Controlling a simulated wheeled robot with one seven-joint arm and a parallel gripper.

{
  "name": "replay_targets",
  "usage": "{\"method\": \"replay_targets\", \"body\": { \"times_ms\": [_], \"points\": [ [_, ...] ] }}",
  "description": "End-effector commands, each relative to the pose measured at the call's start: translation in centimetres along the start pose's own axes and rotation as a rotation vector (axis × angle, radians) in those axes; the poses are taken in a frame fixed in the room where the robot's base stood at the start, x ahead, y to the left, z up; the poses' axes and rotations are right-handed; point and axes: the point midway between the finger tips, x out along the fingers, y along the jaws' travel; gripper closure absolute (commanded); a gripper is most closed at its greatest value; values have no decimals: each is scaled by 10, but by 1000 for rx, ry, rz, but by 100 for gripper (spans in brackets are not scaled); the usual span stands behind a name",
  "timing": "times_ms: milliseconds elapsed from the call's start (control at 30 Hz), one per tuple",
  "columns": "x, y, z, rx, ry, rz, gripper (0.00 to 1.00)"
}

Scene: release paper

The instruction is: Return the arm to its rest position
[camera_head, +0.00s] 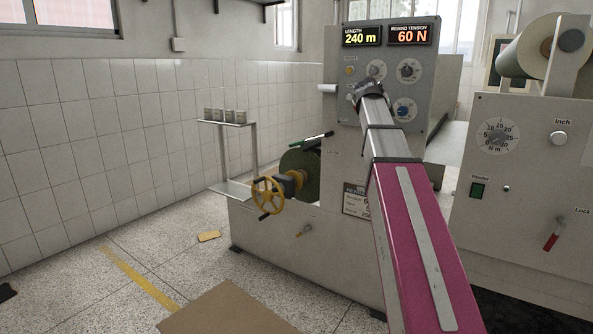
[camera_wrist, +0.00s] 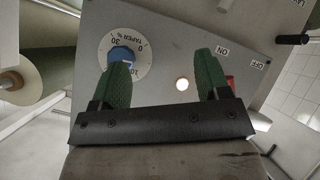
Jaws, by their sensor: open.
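My arm reaches up to the control panel (camera_head: 341,70) of the machine in the head view. My gripper (camera_head: 368,88) is in front of the panel's left part, and its fingertips are hard to make out there. In the wrist view my gripper (camera_wrist: 164,68) has two green fingers spread wide with nothing between them. The left finger overlaps the blue taper knob (camera_wrist: 121,55); I cannot tell whether it touches. A lit round button (camera_wrist: 182,84) shows between the fingers. A red switch (camera_wrist: 230,82) is partly hidden behind the right finger.
The displays (camera_head: 386,36) read 240 m and 60 N. A yellow handwheel (camera_head: 268,196) sticks out at the lower left. A second cabinet (camera_head: 520,200) with a paper roll (camera_head: 541,45) stands at right. A small shelf (camera_head: 226,123) is at left. Cardboard (camera_head: 228,310) lies on the floor.

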Motion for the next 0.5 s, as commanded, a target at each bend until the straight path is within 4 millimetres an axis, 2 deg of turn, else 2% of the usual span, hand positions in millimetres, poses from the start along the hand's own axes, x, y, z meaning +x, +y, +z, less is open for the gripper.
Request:
{"method": "replay_targets", "body": {
  "times_ms": [33, 200, 500],
  "points": [
    [12, -16, 25, -12, -28, -22, 30],
    [44, -62, 90, -43, -114, -97, 30],
    [84, -132, 212, -87, -271, -225, 30]
  ]
}}
